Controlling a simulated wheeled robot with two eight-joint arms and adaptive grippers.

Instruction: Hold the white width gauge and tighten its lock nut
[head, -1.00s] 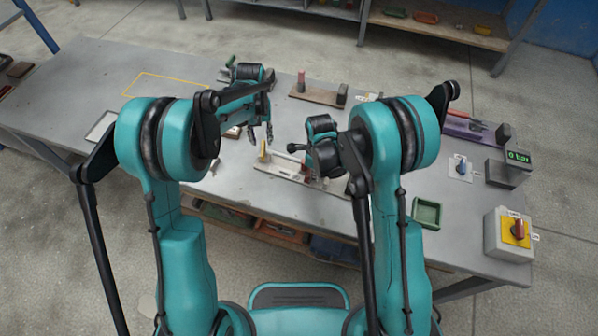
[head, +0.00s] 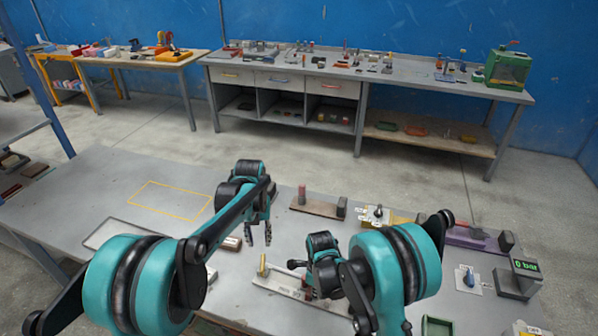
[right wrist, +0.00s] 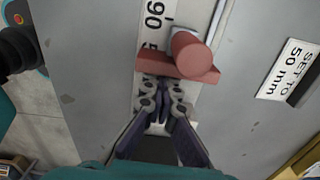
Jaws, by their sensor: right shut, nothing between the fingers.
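I cannot tell whether that knob is the lock nut. My right gripper (right wrist: 161,88) is shut and empty, its tips close to the red block; contact is unclear. My left gripper (head: 258,236) is open and empty, behind the yellow piece (head: 262,267) at the tray's left end.
A "SET TO 50 mm" sign (right wrist: 289,70) lies right of the gauge. A wooden board (head: 318,207) with upright pieces is behind. A "0 bar" display (head: 524,266) and a green bin (head: 437,326) stand to the right. The yellow outlined area (head: 170,199) is clear.

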